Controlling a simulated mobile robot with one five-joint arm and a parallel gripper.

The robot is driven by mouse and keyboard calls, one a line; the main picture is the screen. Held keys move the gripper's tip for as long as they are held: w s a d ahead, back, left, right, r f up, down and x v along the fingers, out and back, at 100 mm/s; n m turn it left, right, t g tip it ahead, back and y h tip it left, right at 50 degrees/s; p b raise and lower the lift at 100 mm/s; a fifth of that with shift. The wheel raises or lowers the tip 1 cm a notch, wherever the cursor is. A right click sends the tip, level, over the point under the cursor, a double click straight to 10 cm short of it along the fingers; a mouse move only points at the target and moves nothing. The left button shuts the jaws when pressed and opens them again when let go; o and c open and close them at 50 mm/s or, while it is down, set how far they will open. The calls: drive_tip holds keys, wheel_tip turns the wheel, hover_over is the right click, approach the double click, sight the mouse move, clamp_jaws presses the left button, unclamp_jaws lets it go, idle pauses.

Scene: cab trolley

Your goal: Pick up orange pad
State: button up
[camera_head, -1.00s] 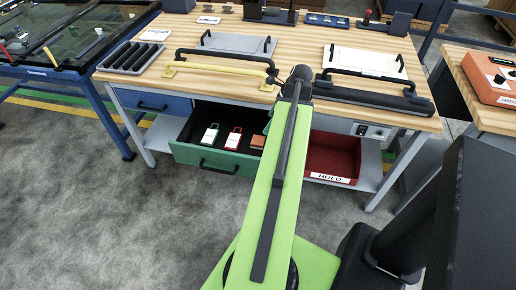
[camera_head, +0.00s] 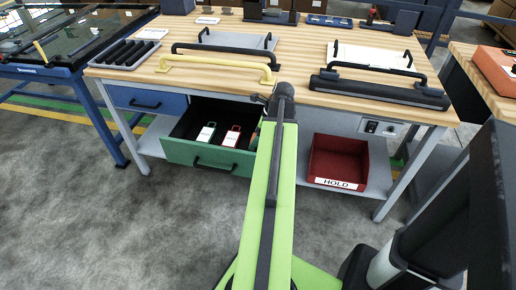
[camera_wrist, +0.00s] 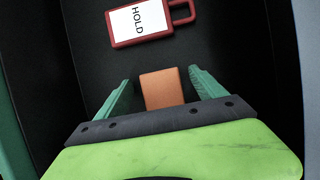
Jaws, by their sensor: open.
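The orange pad (camera_wrist: 161,89) lies on the black floor of the open drawer in the wrist view. My gripper (camera_wrist: 158,84) is open, its two green fingers on either side of the pad with a gap at each side. Whether the fingers are at the pad's height I cannot tell. In the head view my arm hides most of the gripper and the pad. The green-fronted drawer (camera_head: 208,158) stands pulled out under the workbench.
A red HOLD tag (camera_wrist: 140,22) lies beyond the pad; it also shows in the head view (camera_head: 231,137) beside a green-and-white tag (camera_head: 206,133). A red HOLD bin (camera_head: 338,160) stands right of the drawer. The bench edge (camera_head: 215,86) overhangs the drawer.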

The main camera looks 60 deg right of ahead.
drive_tip(key=shift+r, duration=0.1)
drive_tip(key=shift+c, duration=0.3)
drive_tip(key=c, duration=1.4)
drive_tip(key=shift+r, duration=0.1)
wheel_tip(320, 180, up, 10)
drive_tip(key=p, duration=1)
